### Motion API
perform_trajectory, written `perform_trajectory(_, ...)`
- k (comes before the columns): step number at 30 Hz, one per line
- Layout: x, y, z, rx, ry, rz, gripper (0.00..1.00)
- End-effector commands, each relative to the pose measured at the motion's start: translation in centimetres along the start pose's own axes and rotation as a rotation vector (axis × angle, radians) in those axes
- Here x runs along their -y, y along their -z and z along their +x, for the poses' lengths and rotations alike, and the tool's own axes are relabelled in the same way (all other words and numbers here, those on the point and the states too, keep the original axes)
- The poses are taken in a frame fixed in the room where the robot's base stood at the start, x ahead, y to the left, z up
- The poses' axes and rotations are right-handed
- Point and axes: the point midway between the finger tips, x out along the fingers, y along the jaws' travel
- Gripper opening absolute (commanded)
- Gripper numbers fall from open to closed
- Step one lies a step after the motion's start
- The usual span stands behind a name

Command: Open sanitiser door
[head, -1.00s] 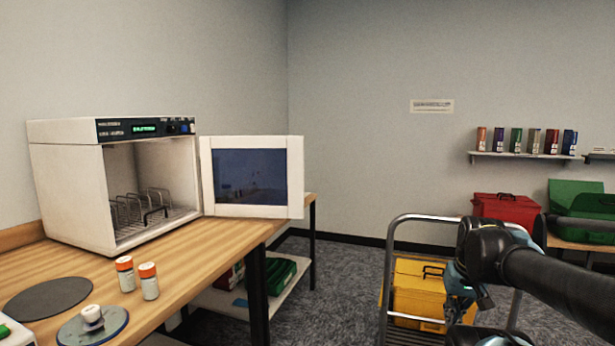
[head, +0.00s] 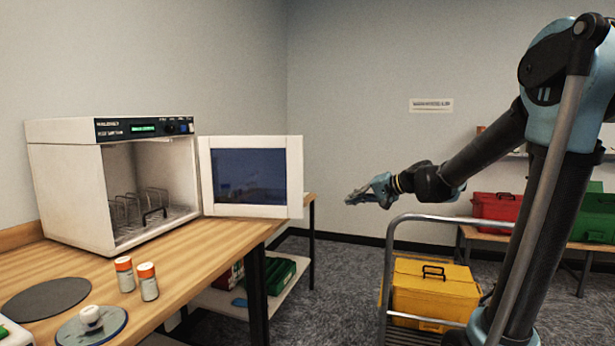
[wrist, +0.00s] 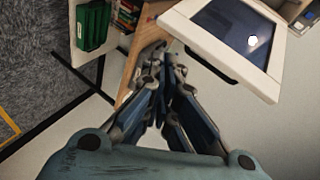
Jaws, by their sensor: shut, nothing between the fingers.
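The sanitiser (head: 70,195) is a white box with a dark control panel and a lit green display, standing on the wooden bench in the head view. Its door (head: 297,178), a white frame with a dark window, is swung wide open to the right, and the inside with its wire rack (head: 140,206) shows. The door also shows in the wrist view (wrist: 270,88), with a dark handle bar along its near edge. My gripper (head: 350,198) is shut and empty, to the right of the door and apart from it. The wrist view shows its fingers (wrist: 160,80) together.
Two orange-capped bottles (head: 148,288), a dark round mat (head: 45,300) and a scale-like disc (head: 100,328) are on the bench. A metal trolley (head: 388,255) with a yellow toolbox (head: 435,290) stands right of the bench. Open floor lies between them.

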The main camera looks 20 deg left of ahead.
Motion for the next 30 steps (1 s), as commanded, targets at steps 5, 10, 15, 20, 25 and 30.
perform_trajectory(5, 3.7, 4.3, 4.3, -0.021, 0.161, 0.084, 0.00)
perform_trajectory(10, 6.3, 7.7, 7.8, -0.037, 0.294, 0.169, 0.00)
perform_trajectory(15, 7.7, 9.8, 10.1, -0.047, 0.380, 0.233, 0.00)
perform_trajectory(20, 8.2, 10.7, 11.0, -0.052, 0.414, 0.260, 0.00)
perform_trajectory(25, 8.8, 10.8, 12.2, -0.050, 0.419, 0.264, 0.00)
perform_trajectory(30, 9.8, 11.1, 14.7, -0.049, 0.418, 0.263, 0.00)
